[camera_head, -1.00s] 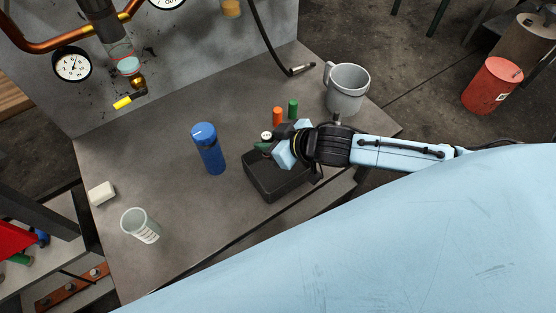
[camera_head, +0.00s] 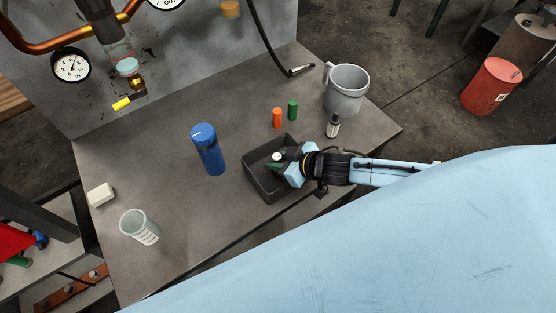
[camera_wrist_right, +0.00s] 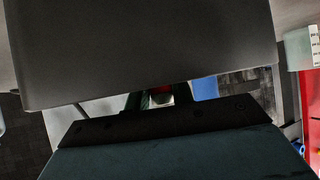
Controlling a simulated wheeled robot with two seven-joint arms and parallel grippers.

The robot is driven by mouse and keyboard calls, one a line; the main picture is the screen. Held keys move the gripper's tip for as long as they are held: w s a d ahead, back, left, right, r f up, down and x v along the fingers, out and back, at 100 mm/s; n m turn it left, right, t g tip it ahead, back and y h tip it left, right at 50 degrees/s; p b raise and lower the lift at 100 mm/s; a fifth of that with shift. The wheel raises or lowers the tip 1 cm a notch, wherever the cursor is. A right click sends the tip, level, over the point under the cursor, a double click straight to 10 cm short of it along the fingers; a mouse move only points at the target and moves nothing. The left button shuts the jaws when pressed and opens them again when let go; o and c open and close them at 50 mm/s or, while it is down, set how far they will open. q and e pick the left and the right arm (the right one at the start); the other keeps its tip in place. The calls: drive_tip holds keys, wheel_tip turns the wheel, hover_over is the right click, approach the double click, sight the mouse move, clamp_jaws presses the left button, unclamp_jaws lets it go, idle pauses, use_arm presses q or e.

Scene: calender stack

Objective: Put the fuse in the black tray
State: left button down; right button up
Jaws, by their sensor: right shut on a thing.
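The black tray (camera_head: 252,180) is an open dark box in the middle of the table, near its front edge. My right gripper (camera_head: 279,163) comes in from the right over the tray's right side, with its fingers over the opening. It is shut on a small white-ended piece, the fuse as far as I can tell (camera_head: 277,156). The fingers hide most of it, and I cannot tell whether it touches the tray floor. In the right wrist view a pale end of the fuse (camera_wrist_right: 160,98) shows between the fingers, and a dark face, apparently the tray (camera_wrist_right: 150,50), fills the top. My left gripper is not in view.
A blue bottle (camera_head: 208,150) stands left of the tray. Orange (camera_head: 277,117) and green (camera_head: 292,110) cylinders stand behind it. A grey mug (camera_head: 345,92) and a small black-and-white cylinder (camera_head: 333,126) are at the back right. A beaker (camera_head: 139,227) and white block (camera_head: 101,194) are left.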

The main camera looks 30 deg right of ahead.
drive_tip(key=shift+f, duration=0.15)
drive_tip(key=o, duration=1)
drive_tip(key=shift+s+r, duration=0.1)
drive_tip(key=shift+r, duration=0.2)
drive_tip(key=p+v, duration=0.1)
drive_tip(key=v, duration=1)
drive_tip(key=shift+s+d+r, duration=0.15)
drive_tip(key=shift+s+r, duration=0.1)
